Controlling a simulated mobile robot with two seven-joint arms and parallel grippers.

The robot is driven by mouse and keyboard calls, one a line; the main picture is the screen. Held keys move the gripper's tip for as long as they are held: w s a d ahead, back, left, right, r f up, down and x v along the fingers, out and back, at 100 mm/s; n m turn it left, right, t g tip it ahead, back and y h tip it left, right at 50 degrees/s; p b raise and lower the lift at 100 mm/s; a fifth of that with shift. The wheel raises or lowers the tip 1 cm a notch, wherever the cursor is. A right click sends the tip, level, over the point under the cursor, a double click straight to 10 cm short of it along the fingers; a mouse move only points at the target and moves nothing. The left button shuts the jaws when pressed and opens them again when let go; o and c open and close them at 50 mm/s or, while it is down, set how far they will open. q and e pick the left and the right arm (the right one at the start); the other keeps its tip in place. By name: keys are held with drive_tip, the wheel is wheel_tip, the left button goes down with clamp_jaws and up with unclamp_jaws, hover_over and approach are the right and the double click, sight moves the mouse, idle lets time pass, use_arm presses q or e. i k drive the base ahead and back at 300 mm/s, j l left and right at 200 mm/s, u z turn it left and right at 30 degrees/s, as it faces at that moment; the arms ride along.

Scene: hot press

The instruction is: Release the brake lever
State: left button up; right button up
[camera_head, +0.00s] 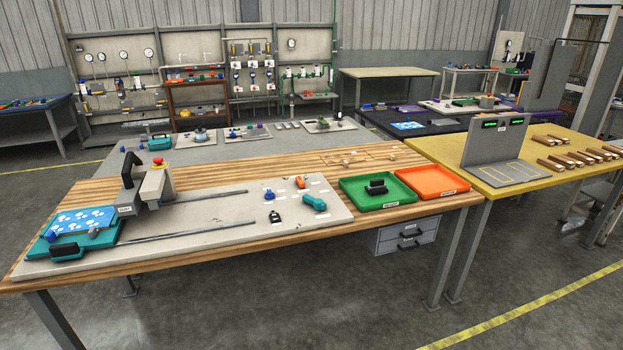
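The hot press (156,187) stands at the left of a pale base plate (215,212) on the wooden table. A black upright handle (130,168) rises from its left side, and a red button with a yellow base (158,161) sits on top. Small controls stand on the right part of the plate: a black one (275,216), a teal one (314,203), an orange one (301,181) and a blue knob (269,194). Their labels are too small to read, so I cannot tell which part is the brake lever or its position. Neither gripper shows.
A teal carriage (104,240) with a blue patterned sheet (82,220) sits at the plate's left end. Two dark rails (190,232) run rightward. Green (352,196) and orange (445,177) trays stand at the right. A yellow table (545,178) adjoins.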

sight(299, 180)
drive_tip(key=i+l+u, duration=0.1)
drive_tip(key=u, duration=0.25)
drive_tip(key=i+l+u, duration=0.1)
drive_tip(key=u, duration=0.25)
drive_tip(key=l+u, duration=0.35)
drive_tip(key=i+l+u, duration=0.15)
drive_tip(key=l, duration=0.15)
drive_tip(key=l+u, duration=0.1)
drive_tip(key=l, duration=0.25)
drive_tip(key=i+l+u, duration=0.15)
drive_tip(key=l, duration=0.2)
drive_tip(key=i+l, duration=0.1)
drive_tip(key=l, duration=0.75)
drive_tip(key=i+l+u, duration=0.1)
drive_tip(key=l, duration=0.75)
